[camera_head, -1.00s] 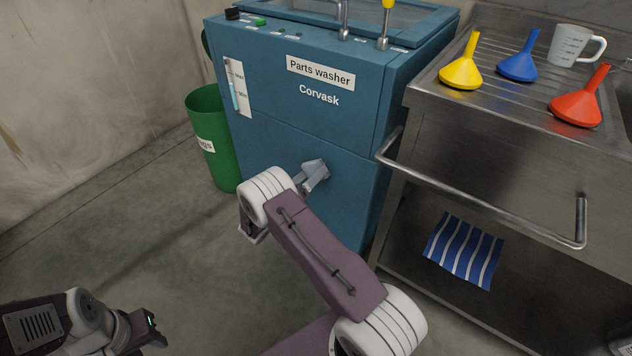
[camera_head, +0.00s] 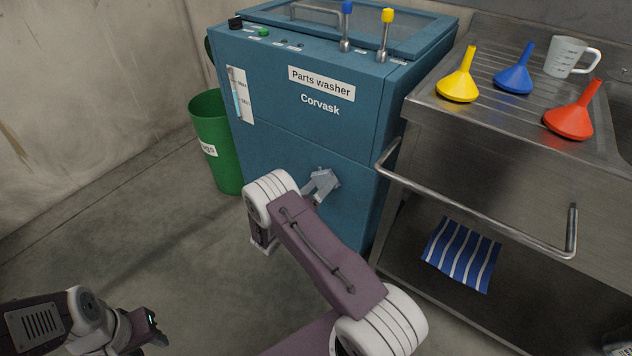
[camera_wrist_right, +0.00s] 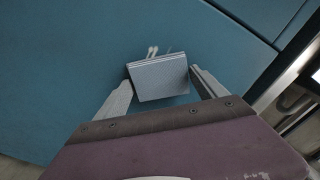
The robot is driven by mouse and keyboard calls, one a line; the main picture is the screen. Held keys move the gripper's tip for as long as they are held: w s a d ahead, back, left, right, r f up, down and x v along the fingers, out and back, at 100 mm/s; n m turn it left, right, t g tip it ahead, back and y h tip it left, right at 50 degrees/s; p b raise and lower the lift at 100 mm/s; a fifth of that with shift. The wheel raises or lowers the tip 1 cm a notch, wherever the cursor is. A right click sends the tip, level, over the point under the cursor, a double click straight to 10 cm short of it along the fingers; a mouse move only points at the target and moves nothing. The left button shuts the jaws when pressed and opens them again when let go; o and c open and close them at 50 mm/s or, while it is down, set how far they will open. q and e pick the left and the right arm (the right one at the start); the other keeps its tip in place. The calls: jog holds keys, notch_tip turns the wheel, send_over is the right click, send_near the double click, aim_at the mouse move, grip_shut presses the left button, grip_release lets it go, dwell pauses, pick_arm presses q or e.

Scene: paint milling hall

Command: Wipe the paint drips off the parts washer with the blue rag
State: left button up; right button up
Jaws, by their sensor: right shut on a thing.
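The blue-green parts washer (camera_head: 290,135) stands at the back centre. My right gripper (camera_head: 322,185) is at its front panel, low and right of centre. A blue, white-striped cloth (camera_head: 461,256) lies on the sink unit's lower shelf. My left gripper (camera_head: 150,328) is low at the left, away from everything; its jaws are unclear.
A green bin (camera_head: 217,150) stands left of the washer. The steel sink unit (camera_head: 470,150) with a protruding rail (camera_head: 480,208) is close on the right. Yellow, blue and red funnels and a measuring jug (camera_head: 568,56) stand on it. The floor at left is clear.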

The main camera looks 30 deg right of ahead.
jog(key=w+b, duration=0.1)
jog(key=w+a+b, duration=0.1)
jog(key=w, duration=0.1)
jog(key=shift+f, duration=0.2)
jog(key=shift+w+a+r, duration=0.15)
jog(key=shift+w+a, duration=0.1)
jog(key=shift+w, duration=0.15)
jog(key=shift+s+a, duration=0.1)
jog(key=shift+a, duration=0.2)
send_near(312, 177)
jog(key=shift+p+x, duration=0.4)
jog(key=shift+x, duration=0.75)
jog(key=shift+a, duration=0.1)
